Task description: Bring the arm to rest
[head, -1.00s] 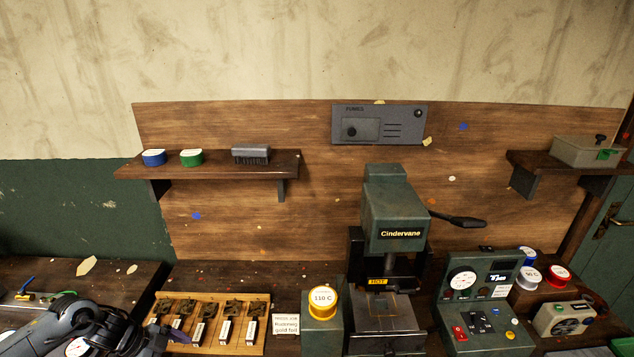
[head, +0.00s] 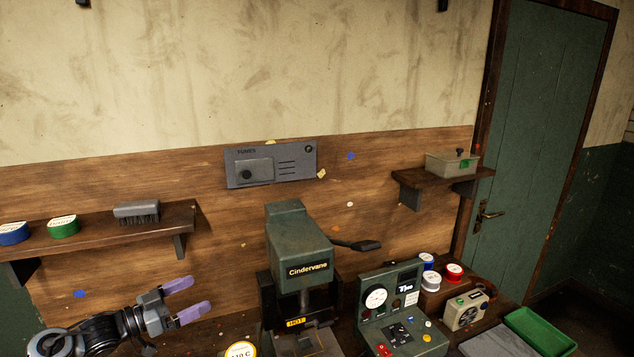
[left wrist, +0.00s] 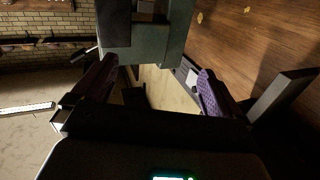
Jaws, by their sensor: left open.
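My left gripper (head: 185,301) is in the lower left of the head view, in front of the wooden back board and left of the green Cindervane press (head: 300,245). Its two purple-padded fingers stand apart, pointing right, with nothing between them. In the left wrist view the fingers (left wrist: 150,88) are also spread, one at each side. A green-grey body (left wrist: 150,40) shows beyond them at the top. My right gripper is in neither view.
A shelf (head: 100,228) with a blue tin, a green tin and a brush is above my left gripper. A control box (head: 390,310) stands right of the press. A green tray (head: 540,330) lies at the far right. A yellow-rimmed 110 C pot (head: 241,350) is at the bottom edge.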

